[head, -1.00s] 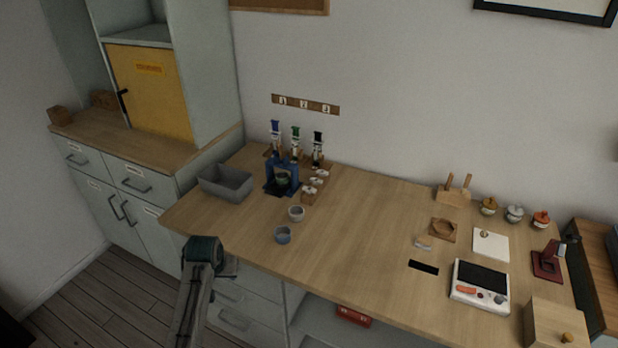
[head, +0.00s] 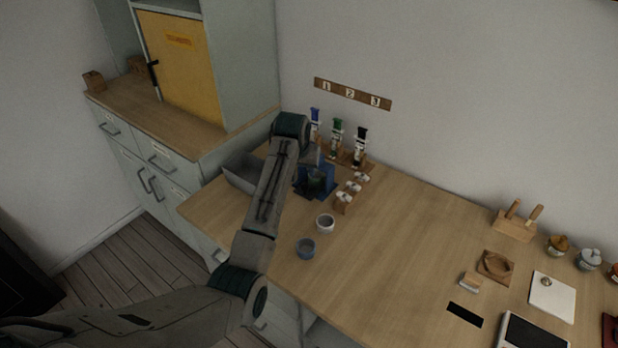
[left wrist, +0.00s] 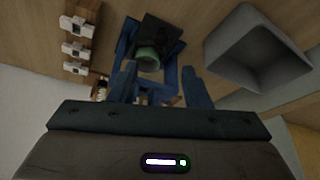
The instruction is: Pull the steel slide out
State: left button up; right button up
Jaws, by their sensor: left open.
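The blue stand (head: 328,185) is near the back left of the wooden table, partly hidden by my left arm. In the left wrist view the blue stand (left wrist: 172,74) shows close up, with a dark plate and a green cup (left wrist: 148,60) in it. My left gripper (left wrist: 160,78) is open, its two fingers apart in front of the stand; I see nothing clearly between them. In the head view the arm largely hides this gripper. I cannot make out the steel slide for certain in either view. My right gripper is in neither view.
A grey bin (left wrist: 258,50) stands beside the blue stand. Three syringe-like items with coloured tops (head: 336,140) stand behind it, and small white-topped pieces (head: 352,187) lie right. A white cup (head: 325,222) and a blue-grey cup (head: 305,248) are in front. The table's middle is clear.

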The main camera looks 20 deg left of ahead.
aim_at(304, 186)
pick_arm(q)
jog(key=p+x, duration=0.1)
jog(key=x, duration=0.6)
jog(key=shift+s+a+f, duration=0.1)
jog(key=shift+s, duration=0.05)
jog(key=shift+x, duration=0.95)
jog(key=shift+f, duration=0.1)
jog(key=shift+c, duration=0.2)
grip_shut()
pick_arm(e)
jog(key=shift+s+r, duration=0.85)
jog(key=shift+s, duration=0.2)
